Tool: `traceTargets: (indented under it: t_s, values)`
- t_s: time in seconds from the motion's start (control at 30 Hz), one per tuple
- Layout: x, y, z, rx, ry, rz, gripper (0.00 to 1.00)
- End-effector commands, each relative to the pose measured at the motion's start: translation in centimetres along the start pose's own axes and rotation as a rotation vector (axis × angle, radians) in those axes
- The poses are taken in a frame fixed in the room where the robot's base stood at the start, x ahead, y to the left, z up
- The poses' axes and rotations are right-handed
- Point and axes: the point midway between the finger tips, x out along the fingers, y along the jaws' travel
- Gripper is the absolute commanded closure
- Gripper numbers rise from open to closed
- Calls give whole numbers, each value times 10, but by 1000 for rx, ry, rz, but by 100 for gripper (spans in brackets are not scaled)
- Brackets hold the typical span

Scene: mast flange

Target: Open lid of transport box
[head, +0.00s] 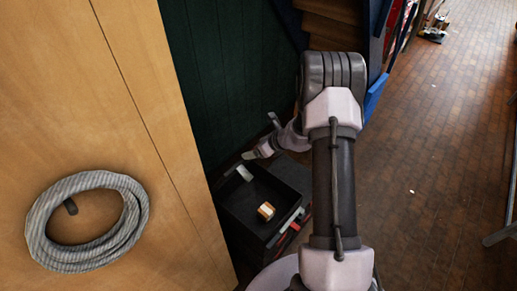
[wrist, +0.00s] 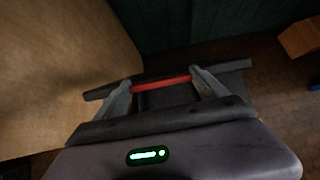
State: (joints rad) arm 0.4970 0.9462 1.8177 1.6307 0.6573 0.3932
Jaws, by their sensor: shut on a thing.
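The black transport box (head: 232,213) stands on the floor against the wooden panel, with its interior in view from above. An orange and white item (head: 266,211) lies inside it. My gripper (head: 247,157) is at the far edge of the box, beside a dark strip that seems to be the lid's edge. In the wrist view my gripper (wrist: 161,84) is shut on a red handle (wrist: 161,83), which spans between the fingertips. A dark edge, apparently the lid (wrist: 235,66), runs behind the handle. Most of the lid is hidden or seen edge-on.
A wooden panel (head: 150,60) with a coiled grey hose (head: 140,213) is at the left. A dark green wall (head: 225,70) is behind the box. Red and white pieces (head: 290,220) are at the box's right side. The brick floor (head: 440,150) at right is mostly clear.

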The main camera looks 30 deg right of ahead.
Motion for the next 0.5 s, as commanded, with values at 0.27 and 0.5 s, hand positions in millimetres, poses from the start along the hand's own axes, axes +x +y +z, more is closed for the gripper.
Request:
traceTargets:
  t_s: [0.27,0.5]
  values:
    - [0,0,1,0,-2,0,1]
    - [-1,0,0,0,-1,0,0]
